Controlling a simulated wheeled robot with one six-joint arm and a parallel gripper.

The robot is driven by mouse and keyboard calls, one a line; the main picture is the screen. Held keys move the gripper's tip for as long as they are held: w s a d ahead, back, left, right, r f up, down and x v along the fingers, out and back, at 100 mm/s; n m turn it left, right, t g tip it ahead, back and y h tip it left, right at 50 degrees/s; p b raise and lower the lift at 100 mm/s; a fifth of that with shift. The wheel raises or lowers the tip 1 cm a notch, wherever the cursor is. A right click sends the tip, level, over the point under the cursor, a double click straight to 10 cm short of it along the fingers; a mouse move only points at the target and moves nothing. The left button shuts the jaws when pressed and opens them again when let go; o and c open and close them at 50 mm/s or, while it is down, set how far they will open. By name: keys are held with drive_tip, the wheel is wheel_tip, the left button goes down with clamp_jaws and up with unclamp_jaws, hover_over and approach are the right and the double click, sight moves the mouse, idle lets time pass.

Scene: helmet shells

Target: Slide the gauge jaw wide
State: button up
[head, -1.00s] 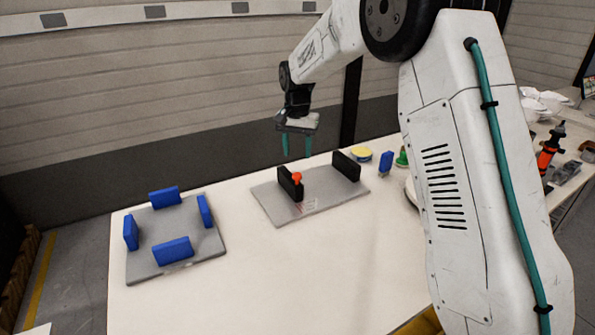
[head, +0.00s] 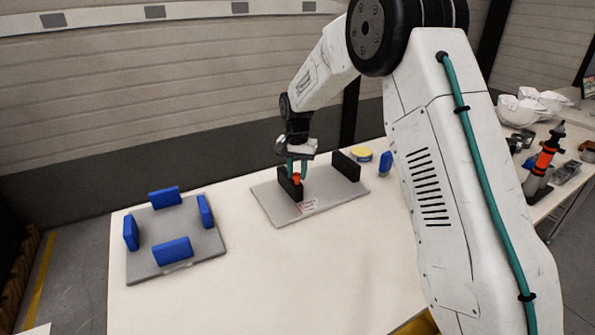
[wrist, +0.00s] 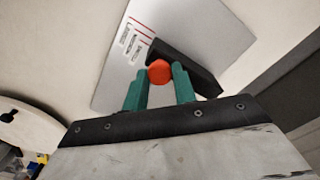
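The gauge is a grey plate (head: 335,196) on the white table, with two upright black jaws. The near-left jaw (head: 287,187) carries a red knob (head: 297,178); the other jaw (head: 346,165) stands apart at the plate's far right. My gripper (head: 297,173) is down at the knob, with one green finger on each side. In the wrist view the red knob (wrist: 159,71) fills the gap between the fingertips, and the fingers look shut on it. The black jaw (wrist: 188,66) lies behind it, partly hidden by a finger. Red marks (wrist: 140,30) show on the plate.
A grey plate (head: 180,228) with several blue upright blocks sits to the left. A yellow-topped disc (head: 361,154) and a blue block (head: 386,162) stand right of the gauge. White shells (head: 530,105) lie farther right. The front table is clear.

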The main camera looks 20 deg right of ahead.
clamp_jaws()
drive_tip(key=s+a, duration=0.1)
drive_tip(key=a, duration=0.5)
drive_tip(key=shift+s, duration=0.1)
drive_tip(key=shift+o, duration=1.3)
unclamp_jaws()
drive_tip(key=shift+a, duration=0.1)
drive_tip(key=o, duration=0.4)
drive_tip(key=shift+a, duration=0.2)
drive_tip(key=shift+c, duration=0.2)
drive_tip(key=shift+d, duration=0.15)
drive_tip(key=shift+d, duration=0.1)
